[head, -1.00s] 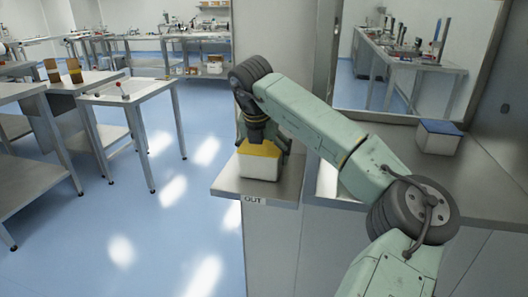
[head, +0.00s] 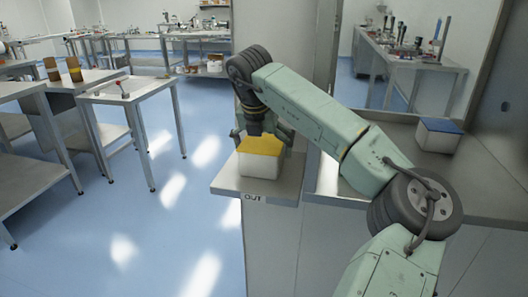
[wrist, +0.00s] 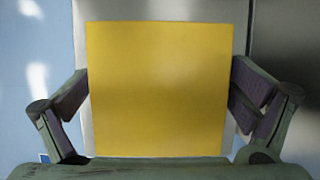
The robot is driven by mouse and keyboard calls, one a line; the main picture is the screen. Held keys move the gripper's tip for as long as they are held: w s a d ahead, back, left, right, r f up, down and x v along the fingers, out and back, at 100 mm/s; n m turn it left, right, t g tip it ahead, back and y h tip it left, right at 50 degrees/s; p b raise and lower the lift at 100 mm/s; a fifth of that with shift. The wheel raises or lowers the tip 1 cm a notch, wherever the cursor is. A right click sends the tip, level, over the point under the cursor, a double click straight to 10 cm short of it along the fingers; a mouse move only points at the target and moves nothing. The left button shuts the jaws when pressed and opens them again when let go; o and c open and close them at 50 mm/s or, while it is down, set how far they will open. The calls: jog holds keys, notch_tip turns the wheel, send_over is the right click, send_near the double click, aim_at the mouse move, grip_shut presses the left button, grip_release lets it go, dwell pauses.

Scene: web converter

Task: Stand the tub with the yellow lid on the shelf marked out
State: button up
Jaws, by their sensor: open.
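The tub with the yellow lid (head: 259,160) has white sides and stands upright on the small grey shelf (head: 225,184) marked OUT. The OUT label (head: 254,198) is on the shelf's front edge. In the wrist view the yellow lid (wrist: 157,88) fills the middle, with my gripper's fingers (wrist: 157,105) spread on either side and a gap at each. My gripper (head: 262,130) is open, just behind and above the tub in the head view. The fingertips are partly hidden by the tub.
A white tub with a blue lid (head: 439,134) stands on the grey counter (head: 485,180) at the right, beside a window opening. A small table (head: 135,92) and benches stand at the left. Blue floor lies open below the shelf's left side.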

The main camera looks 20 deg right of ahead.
jog(key=b+v, duration=0.1)
jog(key=v, duration=0.9)
jog(key=shift+s+a+r, duration=0.1)
jog(key=shift+r, duration=0.1)
